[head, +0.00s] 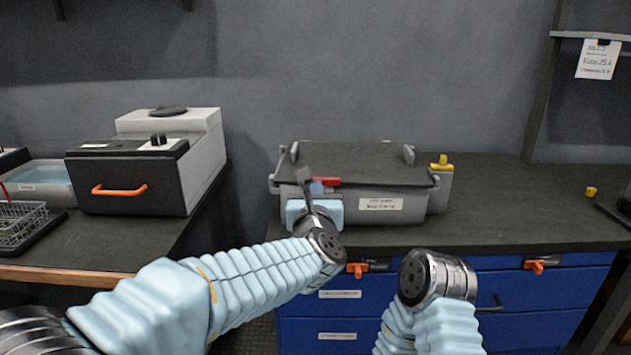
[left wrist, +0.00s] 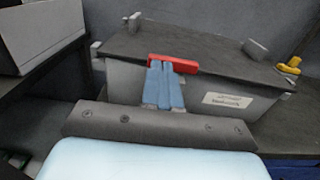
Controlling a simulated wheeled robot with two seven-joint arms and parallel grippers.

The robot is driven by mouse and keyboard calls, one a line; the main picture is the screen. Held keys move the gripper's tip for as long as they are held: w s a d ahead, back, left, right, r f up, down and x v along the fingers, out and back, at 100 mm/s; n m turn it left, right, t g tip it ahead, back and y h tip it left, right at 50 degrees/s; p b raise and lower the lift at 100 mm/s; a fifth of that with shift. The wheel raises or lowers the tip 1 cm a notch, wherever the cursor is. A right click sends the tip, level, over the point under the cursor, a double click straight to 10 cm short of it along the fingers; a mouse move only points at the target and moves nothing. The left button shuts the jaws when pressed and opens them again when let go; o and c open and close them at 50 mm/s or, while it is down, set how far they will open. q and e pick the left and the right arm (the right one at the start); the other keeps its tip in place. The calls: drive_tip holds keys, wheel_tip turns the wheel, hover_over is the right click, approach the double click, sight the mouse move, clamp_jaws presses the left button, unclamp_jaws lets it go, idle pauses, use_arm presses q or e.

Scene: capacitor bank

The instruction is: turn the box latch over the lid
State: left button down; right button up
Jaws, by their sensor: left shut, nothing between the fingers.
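The grey box (head: 400,208) stands on the dark bench top with its dark lid (head: 365,162) lying down over it. The red latch (head: 328,181) is at the lid's front edge, left of the middle; it lies roughly sideways along that edge in the left wrist view (left wrist: 184,65). My left gripper (head: 317,187) is at the latch, its blue fingers (left wrist: 164,88) shut together with nothing between them. The fingertips reach the latch's left part and seem to touch it; exact contact is unclear. My right arm shows at lower right, but its gripper does not.
A yellow-topped grey post (head: 441,175) stands at the box's right end. Grey upright tabs rise at the lid's back. A dark-fronted unit with an orange handle (head: 120,190) stands on the left bench. The bench right of the box is mostly clear. Blue drawers (head: 540,295) are below.

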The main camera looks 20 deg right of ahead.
use_arm(q)
drive_tip(key=shift+w+d, duration=0.2)
drive_tip(key=shift+w, duration=0.45)
use_arm(e)
drive_tip(key=shift+r, duration=0.25)
drive_tip(key=shift+f, duration=0.1)
